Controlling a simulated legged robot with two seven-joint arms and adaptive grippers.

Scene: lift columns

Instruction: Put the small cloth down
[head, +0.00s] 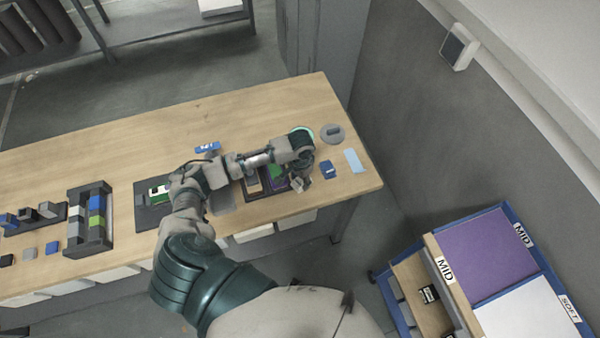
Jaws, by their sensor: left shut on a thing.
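My left arm reaches over the wooden table (240,112), and its gripper (298,182) points down near the table's right end. The left gripper is shut on a small pale piece, which looks like the small cloth (297,185); the fingers hide most of it. I cannot tell whether it touches the tabletop. It is just right of a dark tray with purple and green pieces (276,176). My right gripper is not in view.
A blue block (328,170), a light blue flat piece (355,160) and a grey round object (333,134) lie right of the gripper. A dark rack with colored blocks (90,215) stands at left. A labelled blue-edged cart (490,255) is at lower right.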

